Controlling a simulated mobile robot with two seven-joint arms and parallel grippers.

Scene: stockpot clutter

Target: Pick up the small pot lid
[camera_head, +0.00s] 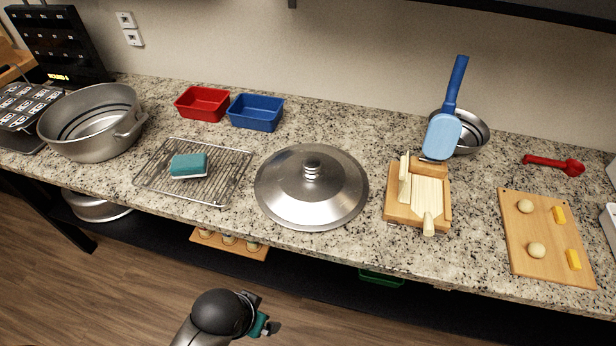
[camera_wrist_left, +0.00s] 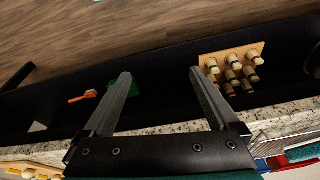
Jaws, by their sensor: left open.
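A round metal lid (camera_head: 330,205) with a knob on top lies on the granite counter, near the middle of the head view. Only this lid shows clearly. A silver round item (camera_head: 97,208) sits on the lower shelf at left, partly hidden by the counter; I cannot tell whether it is a lid. My left gripper (camera_head: 266,322) is in front of the counter, below and apart from the lid. In the left wrist view its two fingers (camera_wrist_left: 160,76) are spread with nothing between them. My right gripper is out of view.
A stockpot (camera_head: 90,145) stands at left, near a wire rack (camera_head: 228,180) bearing a teal sponge. Red (camera_head: 203,104) and blue (camera_head: 256,112) bins stand behind. A wooden press (camera_head: 405,214) is right of the lid. Wooden pegs (camera_wrist_left: 232,72) stand on the lower shelf.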

